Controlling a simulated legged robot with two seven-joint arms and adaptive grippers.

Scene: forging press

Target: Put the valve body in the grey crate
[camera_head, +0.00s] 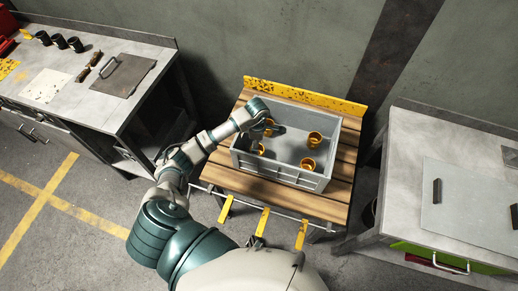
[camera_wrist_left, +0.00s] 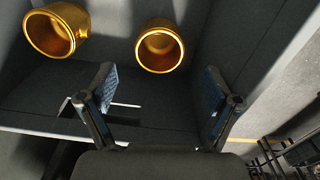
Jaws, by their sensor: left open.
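Several gold-orange valve bodies lie inside the grey crate (camera_head: 280,172). One valve body (camera_head: 314,139) is toward the right of the crate and another valve body (camera_head: 308,164) is nearer its front wall. A further valve body (camera_head: 260,150) is at the left, and one more is partly hidden by my left gripper (camera_head: 279,129). That gripper is inside or just over the crate. In the left wrist view the open, empty gripper (camera_wrist_left: 158,85) has one valve body (camera_wrist_left: 160,47) beyond its fingers and another valve body (camera_wrist_left: 56,31) to the left. My right gripper is not seen.
The crate stands on a wooden-slat table (camera_head: 335,193) with a yellow back board (camera_head: 305,95). A metal bench (camera_head: 115,50) with a plate and dark cups is at the left. Another grey bench (camera_head: 420,140) is at the right.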

